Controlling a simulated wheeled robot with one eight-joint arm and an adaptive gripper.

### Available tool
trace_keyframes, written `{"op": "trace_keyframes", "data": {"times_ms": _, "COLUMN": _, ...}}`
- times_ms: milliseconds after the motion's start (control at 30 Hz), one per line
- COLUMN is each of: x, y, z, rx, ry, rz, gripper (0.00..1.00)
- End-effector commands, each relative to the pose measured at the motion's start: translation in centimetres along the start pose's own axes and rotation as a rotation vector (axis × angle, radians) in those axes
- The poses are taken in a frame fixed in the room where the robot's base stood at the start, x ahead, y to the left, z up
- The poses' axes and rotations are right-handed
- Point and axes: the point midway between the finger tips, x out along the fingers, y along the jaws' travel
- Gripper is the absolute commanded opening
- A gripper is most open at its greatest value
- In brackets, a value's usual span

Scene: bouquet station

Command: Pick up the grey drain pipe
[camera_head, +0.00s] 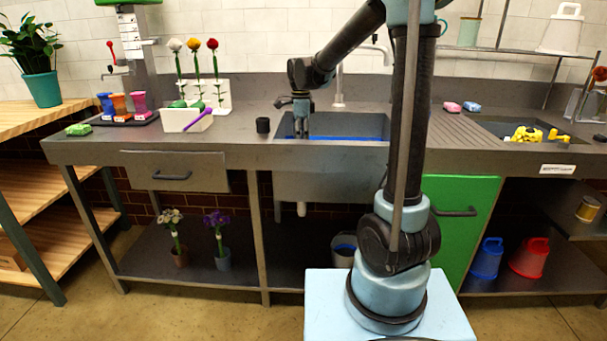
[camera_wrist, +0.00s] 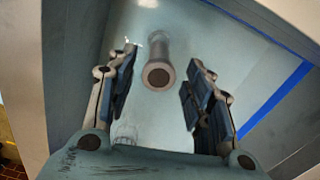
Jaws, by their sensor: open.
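The grey drain pipe (camera_wrist: 158,62) is a short tube with a dark round open end facing the camera. In the wrist view it lies in the sink basin, in the gap between my two fingers. My gripper (camera_head: 301,132) points down over the left part of the sink (camera_head: 350,126) in the head view. Its fingers stand apart on either side of the pipe in the wrist view, and neither is seen clearly touching it. I cannot tell how far below the fingertips the pipe is. In the head view the sink's front edge hides the pipe.
A small black cup (camera_head: 263,125) stands on the counter just left of the sink. A white flower holder (camera_head: 216,97) and a white box with a purple tool (camera_head: 197,118) are farther left. A faucet (camera_head: 339,90) rises behind the sink.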

Motion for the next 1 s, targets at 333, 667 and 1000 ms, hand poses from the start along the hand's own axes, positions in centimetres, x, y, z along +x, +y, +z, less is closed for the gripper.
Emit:
{"op": "trace_keyframes", "data": {"times_ms": 333, "x": 4.0, "y": 0.0, "z": -0.3, "rx": 0.0, "ry": 0.0, "rz": 0.0, "gripper": 0.47}}
{"op": "trace_keyframes", "data": {"times_ms": 667, "x": 5.1, "y": 0.0, "z": -0.3, "rx": 0.001, "ry": 0.0, "rz": 0.0, "gripper": 0.47}}
{"op": "trace_keyframes", "data": {"times_ms": 1000, "x": 5.1, "y": 0.0, "z": -0.4, "rx": 0.002, "ry": 0.0, "rz": 0.0, "gripper": 0.0}}
